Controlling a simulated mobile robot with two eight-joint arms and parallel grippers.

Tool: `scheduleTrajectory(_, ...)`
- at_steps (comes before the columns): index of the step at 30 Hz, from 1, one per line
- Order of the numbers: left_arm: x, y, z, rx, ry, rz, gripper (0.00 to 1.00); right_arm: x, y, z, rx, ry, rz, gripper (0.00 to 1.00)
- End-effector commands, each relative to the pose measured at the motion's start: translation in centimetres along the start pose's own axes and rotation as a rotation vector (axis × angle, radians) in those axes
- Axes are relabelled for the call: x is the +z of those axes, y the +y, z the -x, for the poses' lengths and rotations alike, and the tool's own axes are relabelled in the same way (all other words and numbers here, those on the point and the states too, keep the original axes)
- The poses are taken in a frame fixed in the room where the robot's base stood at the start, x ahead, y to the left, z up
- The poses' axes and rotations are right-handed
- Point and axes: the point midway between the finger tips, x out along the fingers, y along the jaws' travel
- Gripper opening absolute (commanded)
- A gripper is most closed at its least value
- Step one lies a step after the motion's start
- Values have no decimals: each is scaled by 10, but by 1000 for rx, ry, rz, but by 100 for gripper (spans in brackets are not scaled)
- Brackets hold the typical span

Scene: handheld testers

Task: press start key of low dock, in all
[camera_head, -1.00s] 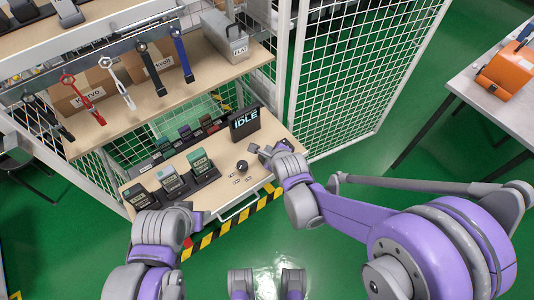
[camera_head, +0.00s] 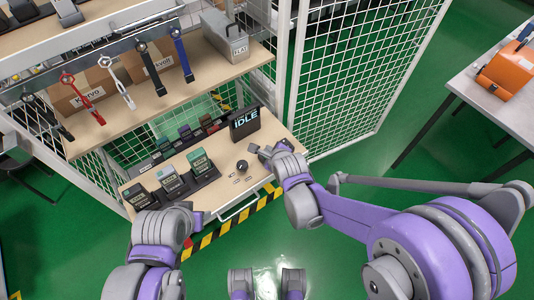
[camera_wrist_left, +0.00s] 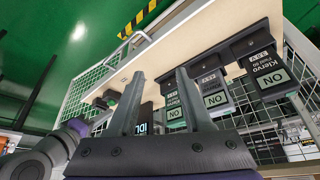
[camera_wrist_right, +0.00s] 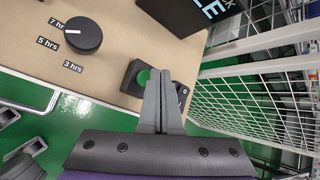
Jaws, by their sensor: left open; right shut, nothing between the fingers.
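In the left wrist view screens read ON, upside down. A black display (camera_head: 244,123) reads IDLE. A black knob (camera_head: 242,166) has hour marks; its white line points near 7 hrs in the right wrist view. A green round key (camera_wrist_right: 143,77) sits in a black housing. My right gripper (camera_wrist_right: 163,75) is shut and empty, its tips over or beside that housing; contact is unclear. My left gripper (camera_wrist_left: 160,73) is open and empty near the testers.
A row of smaller devices (camera_head: 187,133) stands behind the testers. An upper shelf (camera_head: 190,92) holds boxes, hanging straps and a grey case (camera_head: 226,38). White mesh panels (camera_head: 340,75) stand to the right. A striped bar (camera_head: 232,224) runs along the front.

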Motion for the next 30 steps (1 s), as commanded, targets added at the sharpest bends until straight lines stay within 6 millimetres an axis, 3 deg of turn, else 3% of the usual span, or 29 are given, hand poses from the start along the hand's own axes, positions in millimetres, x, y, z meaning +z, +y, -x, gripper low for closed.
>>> scheduleTrajectory(30,6,0,-10,0,-4,0,50,-6,6,-9,0,0,0,0)
